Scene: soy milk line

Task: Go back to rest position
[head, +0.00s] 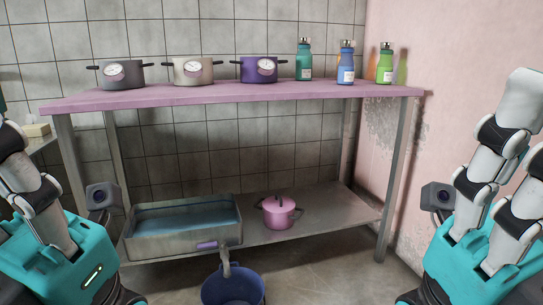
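My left gripper (32,190) is at the left edge, with a teal body and white and black finger links pointing up. Its fingertips are cut off by the frame. My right gripper (508,165) is at the right edge, also pointing up, with two white and black fingers partly in view. One finger runs out of the frame, so its opening is unclear. Both grippers are in front of the table, apart from it. I see nothing held in the parts that show.
A pink-topped table (230,95) bears a grey pot (122,77), a beige pot (193,72), a purple pot (258,70) and teal (304,62), blue (346,66) and green (384,66) bottles. Its lower shelf (335,208) holds a basin (185,240) and pink pot (279,215). A blue bucket (232,291) stands in front.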

